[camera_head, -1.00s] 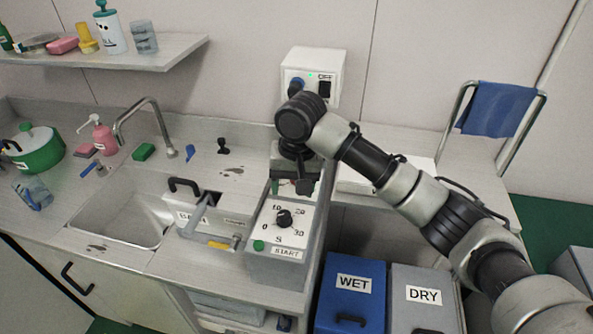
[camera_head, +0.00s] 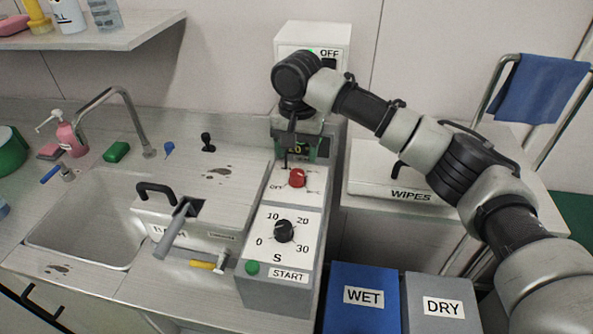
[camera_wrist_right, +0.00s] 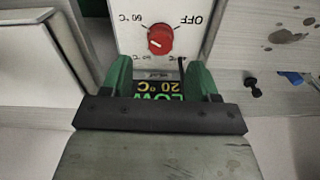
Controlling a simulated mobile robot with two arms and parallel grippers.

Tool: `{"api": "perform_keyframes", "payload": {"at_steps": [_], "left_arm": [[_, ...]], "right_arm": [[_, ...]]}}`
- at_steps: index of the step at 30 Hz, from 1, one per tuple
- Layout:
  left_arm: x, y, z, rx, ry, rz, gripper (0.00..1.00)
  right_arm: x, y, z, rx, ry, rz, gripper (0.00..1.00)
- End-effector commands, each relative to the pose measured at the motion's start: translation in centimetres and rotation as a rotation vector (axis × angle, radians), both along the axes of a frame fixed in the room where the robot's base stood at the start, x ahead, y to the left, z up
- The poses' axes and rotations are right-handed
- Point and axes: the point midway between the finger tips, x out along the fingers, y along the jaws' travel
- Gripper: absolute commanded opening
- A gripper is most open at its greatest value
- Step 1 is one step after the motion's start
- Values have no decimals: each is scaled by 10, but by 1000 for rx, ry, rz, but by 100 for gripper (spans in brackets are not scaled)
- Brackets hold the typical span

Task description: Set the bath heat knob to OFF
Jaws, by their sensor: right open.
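The bath heat knob (camera_head: 297,178) is a red round knob on a white panel, just behind the timer box in the head view. OFF is printed to its left there. In the right wrist view the red knob (camera_wrist_right: 160,41) shows beyond the fingertips, with OFF at upper right and 60 °C at upper left; its exact setting is hard to read. My right gripper (camera_wrist_right: 158,82) has its green fingers apart and empty, short of the knob and not touching it. In the head view my right gripper (camera_head: 298,142) hangs above and behind the knob. My left gripper is out of view.
A display (camera_wrist_right: 160,90) reading LOW 20 °C shows between the fingers. The black timer dial (camera_head: 284,231) and green START button (camera_head: 252,268) are in front of the knob. The lidded bath (camera_head: 190,215) is to the left, a WIPES box (camera_head: 375,185) to the right.

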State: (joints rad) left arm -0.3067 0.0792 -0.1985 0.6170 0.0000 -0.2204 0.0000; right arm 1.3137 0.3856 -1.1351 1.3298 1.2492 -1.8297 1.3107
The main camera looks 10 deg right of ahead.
Motion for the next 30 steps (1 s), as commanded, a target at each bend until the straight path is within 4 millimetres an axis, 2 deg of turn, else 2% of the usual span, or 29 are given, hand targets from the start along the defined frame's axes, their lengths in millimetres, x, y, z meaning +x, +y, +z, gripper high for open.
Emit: {"api": "perform_keyframes", "payload": {"at_steps": [3,9,15,22,23,30], "left_arm": [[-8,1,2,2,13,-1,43],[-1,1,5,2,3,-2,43],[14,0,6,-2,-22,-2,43],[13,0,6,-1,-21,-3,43],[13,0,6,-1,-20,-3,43],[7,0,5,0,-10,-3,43]], "right_arm": [[-1,0,-24,-1,3,0,60],[0,0,-54,-2,1,0,60],[0,0,-66,-1,0,1,60],[0,0,-67,0,-1,1,60],[0,0,-67,0,-1,1,58],[0,0,-66,0,-1,1,22]]}}
